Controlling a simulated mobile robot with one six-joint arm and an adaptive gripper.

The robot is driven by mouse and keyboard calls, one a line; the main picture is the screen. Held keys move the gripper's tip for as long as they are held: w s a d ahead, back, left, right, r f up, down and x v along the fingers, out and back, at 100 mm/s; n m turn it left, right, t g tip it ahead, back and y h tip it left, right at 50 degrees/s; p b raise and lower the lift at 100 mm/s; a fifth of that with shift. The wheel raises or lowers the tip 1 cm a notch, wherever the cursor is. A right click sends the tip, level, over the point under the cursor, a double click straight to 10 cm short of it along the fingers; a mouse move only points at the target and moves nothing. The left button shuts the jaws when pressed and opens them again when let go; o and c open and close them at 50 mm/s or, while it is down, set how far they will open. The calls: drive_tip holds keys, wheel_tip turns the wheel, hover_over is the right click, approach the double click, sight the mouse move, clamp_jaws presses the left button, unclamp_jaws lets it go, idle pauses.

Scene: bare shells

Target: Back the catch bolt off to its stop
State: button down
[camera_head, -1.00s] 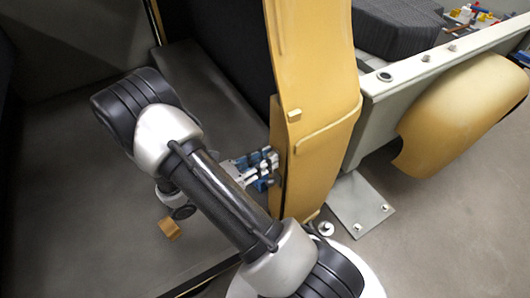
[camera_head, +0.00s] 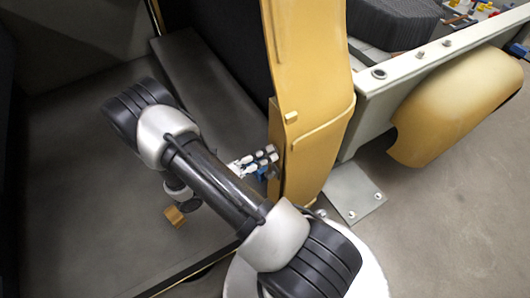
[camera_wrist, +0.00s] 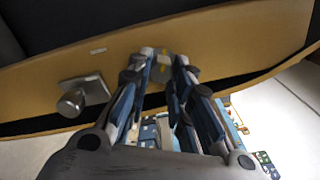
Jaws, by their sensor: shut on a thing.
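A yellow panel (camera_head: 310,100) stands upright in the head view and crosses the wrist view (camera_wrist: 230,50). My gripper (camera_head: 268,160) is at its left edge. In the wrist view, my gripper (camera_wrist: 164,60) has its two blue-and-grey fingers closed around a small grey-yellow piece (camera_wrist: 163,70) at the panel's face, which looks like the catch bolt. The fingers hide much of it. A round metal knob (camera_wrist: 72,102) on a square plate sits on the panel to the left, apart from the fingers. In the head view the bolt is hidden.
A pale rail (camera_head: 410,75) and a yellow curved fender (camera_head: 455,110) lie right of the panel. A metal foot plate (camera_head: 352,192) with bolts is on the floor. A small wooden block (camera_head: 175,217) lies left of my arm. Grey floor at the right is clear.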

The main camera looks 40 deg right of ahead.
drive_tip(key=n+p, duration=0.1)
drive_tip(key=n, duration=0.5)
drive_tip(key=shift+r+p, duration=0.1)
drive_tip(key=shift+p, duration=0.3)
idle(0.3)
drive_tip(key=c, duration=1.4)
unclamp_jaws()
drive_tip(key=shift+c, duration=0.2)
drive_tip(key=v, duration=1.2)
